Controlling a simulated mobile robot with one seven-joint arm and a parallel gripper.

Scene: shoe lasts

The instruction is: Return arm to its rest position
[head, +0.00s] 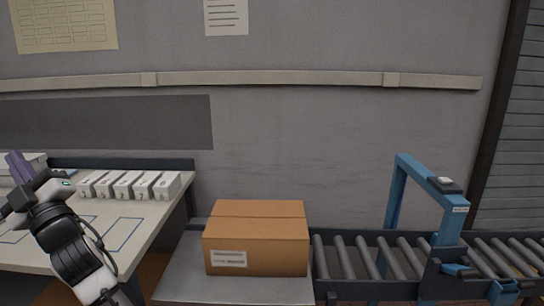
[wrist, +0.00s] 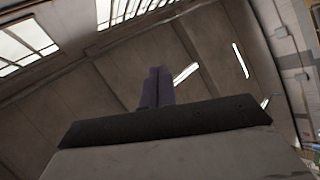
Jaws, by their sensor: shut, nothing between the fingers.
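My gripper (head: 18,168) is at the left edge of the head view, raised over the white table (head: 150,215), with its purple fingers pointing up. The fingers (wrist: 157,87) also show in the wrist view, pressed together with nothing between them. My arm comes up from the bottom left of the head view and hides part of the table.
Several white numbered boxes (head: 130,185) stand in a row at the table's back. A closed cardboard box (head: 257,240) sits on a grey surface (head: 190,270) right of the table. A roller conveyor (head: 370,258) with a blue frame (head: 447,215) stands further right.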

